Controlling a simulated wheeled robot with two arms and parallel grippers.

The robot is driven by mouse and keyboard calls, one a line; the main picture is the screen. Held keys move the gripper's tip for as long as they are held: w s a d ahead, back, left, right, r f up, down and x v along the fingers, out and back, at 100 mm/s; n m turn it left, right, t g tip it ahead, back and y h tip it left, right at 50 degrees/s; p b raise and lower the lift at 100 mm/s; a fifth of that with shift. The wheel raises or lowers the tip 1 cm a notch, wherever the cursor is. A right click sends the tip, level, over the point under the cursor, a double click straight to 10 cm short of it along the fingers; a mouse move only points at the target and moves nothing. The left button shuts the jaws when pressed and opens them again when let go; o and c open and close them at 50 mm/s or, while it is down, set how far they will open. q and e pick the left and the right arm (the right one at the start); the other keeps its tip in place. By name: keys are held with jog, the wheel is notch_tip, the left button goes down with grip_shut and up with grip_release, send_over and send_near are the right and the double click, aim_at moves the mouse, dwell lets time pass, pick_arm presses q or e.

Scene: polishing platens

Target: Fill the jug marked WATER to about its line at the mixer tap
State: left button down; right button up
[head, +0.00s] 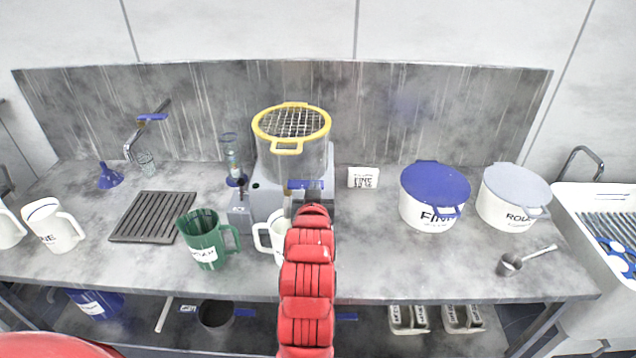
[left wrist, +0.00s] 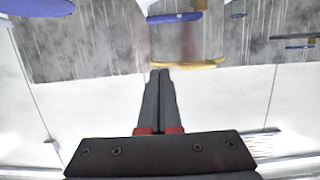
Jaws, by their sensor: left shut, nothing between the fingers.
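No label that I can read says WATER. A green jug (head: 201,240) with a partly readable label stands left of centre on the bench. A white jug (head: 262,238) behind my arm has its front mostly hidden. Another white jug (head: 52,228) stands at the left, its label ending in "NE". A wall tap (head: 139,137) with a blue lever stands at the back left. A grey machine (head: 266,196) with a yellow mesh top has a blue lever (head: 300,184) at its front. My left gripper (head: 288,206) is before it, fingers shut and empty; they also show in the left wrist view (left wrist: 159,76). My right gripper is out of view.
A black slatted grate (head: 150,219) lies below the wall tap, with a blue funnel (head: 110,177) beside it. A blue-lidded pot (head: 428,212) and a grey-lidded pot (head: 502,212) stand at the right. A metal ladle (head: 510,264) lies before them.

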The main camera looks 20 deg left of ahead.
pick_arm(q)
jog(key=p, duration=0.5)
send_over(306, 185)
jog(key=s+d, duration=0.1)
jog(key=d, duration=0.2)
notch_tip(306, 185, down, 2)
notch_tip(306, 185, down, 4)
jog(key=p, duration=0.2)
jog(key=shift+d+f+p, duration=0.15)
jog(key=shift+f+p, duration=0.05)
jog(key=shift+p, duration=0.2)
